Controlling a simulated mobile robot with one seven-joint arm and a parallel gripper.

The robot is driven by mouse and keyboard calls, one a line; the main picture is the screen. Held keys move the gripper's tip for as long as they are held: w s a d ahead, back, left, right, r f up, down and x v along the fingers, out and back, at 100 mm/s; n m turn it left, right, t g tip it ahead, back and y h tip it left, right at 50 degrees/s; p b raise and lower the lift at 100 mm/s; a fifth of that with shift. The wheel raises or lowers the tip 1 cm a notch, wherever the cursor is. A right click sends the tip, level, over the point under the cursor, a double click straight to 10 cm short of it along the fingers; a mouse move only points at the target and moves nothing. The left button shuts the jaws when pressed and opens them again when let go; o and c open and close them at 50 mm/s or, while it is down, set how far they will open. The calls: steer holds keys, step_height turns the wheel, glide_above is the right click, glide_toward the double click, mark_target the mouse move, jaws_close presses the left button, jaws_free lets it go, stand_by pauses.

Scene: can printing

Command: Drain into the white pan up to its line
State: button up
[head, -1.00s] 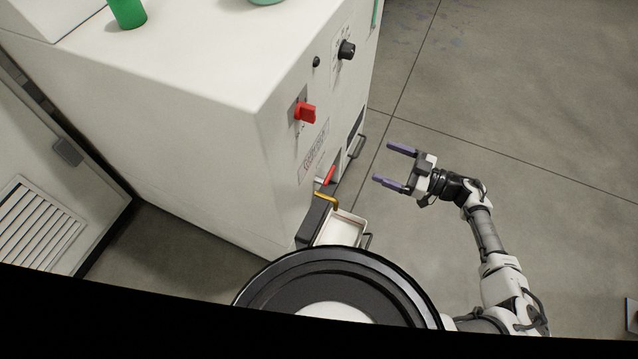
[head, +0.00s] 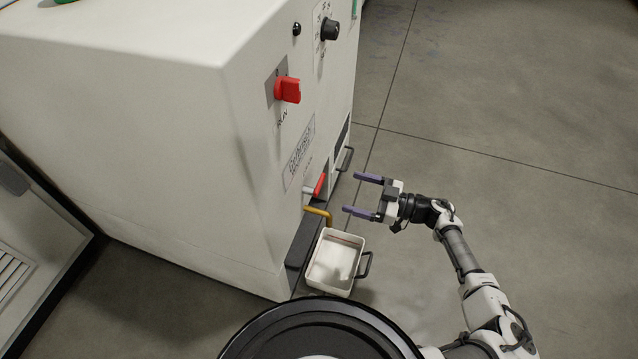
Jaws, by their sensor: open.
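The white pan (head: 334,285) sits low at the foot of the machine, with a dark handle on its right side. A faint reddish line runs along its inner far wall; I see no clear liquid in it. A yellow spout (head: 319,213) sticks out over the pan's far edge. A red lever (head: 320,185) on a pale valve stub is just above the spout. My gripper (head: 362,195) is open and empty, its two purple fingers pointing left toward the machine. It appears to the right of the red lever, apart from it.
The white machine (head: 150,120) fills the left, with a red switch (head: 288,90) and a black knob (head: 330,29) on its front. A dark handle (head: 346,158) is low on that front, beyond the lever. The grey floor (head: 520,130) on the right is clear.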

mark_target(320, 182)
steer(key=x, duration=1)
steer(key=shift+w+a, duration=0.1)
steer(key=shift+a, duration=0.25)
steer(key=c, duration=1)
steer(key=shift+o, duration=0.2)
